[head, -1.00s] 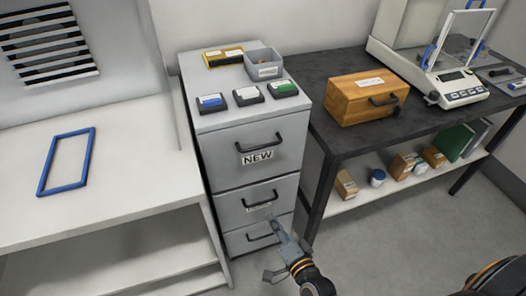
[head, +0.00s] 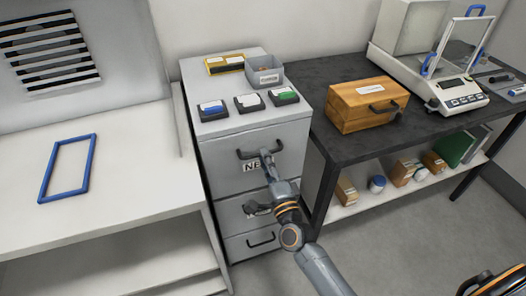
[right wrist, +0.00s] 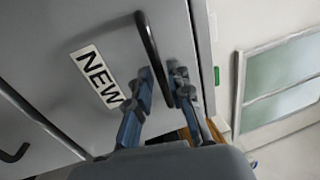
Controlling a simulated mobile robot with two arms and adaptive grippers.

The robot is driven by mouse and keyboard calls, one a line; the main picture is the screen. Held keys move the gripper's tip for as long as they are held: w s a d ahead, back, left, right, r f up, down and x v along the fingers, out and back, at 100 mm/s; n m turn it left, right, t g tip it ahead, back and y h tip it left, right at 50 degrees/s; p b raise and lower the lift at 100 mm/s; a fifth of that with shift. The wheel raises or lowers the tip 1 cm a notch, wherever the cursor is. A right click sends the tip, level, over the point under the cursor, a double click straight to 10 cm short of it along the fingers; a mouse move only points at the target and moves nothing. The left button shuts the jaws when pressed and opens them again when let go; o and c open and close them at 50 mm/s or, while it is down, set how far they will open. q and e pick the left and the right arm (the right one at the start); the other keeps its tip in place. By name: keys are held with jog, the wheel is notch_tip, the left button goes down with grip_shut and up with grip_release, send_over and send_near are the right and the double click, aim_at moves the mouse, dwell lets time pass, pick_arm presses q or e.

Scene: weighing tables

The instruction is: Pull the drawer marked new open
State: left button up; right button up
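The grey drawer marked NEW (head: 222,172) is the top one of the cabinet and sits shut, flush with the front. Its dark bar handle (head: 246,154) is partly covered by my right gripper (head: 266,162). In the right wrist view, the handle (right wrist: 146,38) passes between the two fingers of the right gripper (right wrist: 162,80). The fingers stand apart on either side of the bar, and I see no clear grip on it. The NEW label (right wrist: 97,75) is beside the fingers. My left gripper is not in view.
Lower drawers with handles (head: 262,239) sit below. Trays with cards and a grey bin (head: 264,76) stand on the cabinet top. A dark table (head: 335,140) with a wooden box (head: 366,104) and a balance (head: 462,92) is at right. A white bench (head: 120,205) is at left.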

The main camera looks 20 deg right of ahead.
jog(key=shift+w+r, duration=0.2)
jog(key=shift+w, duration=0.9)
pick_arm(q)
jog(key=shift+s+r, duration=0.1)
pick_arm(e)
grip_shut()
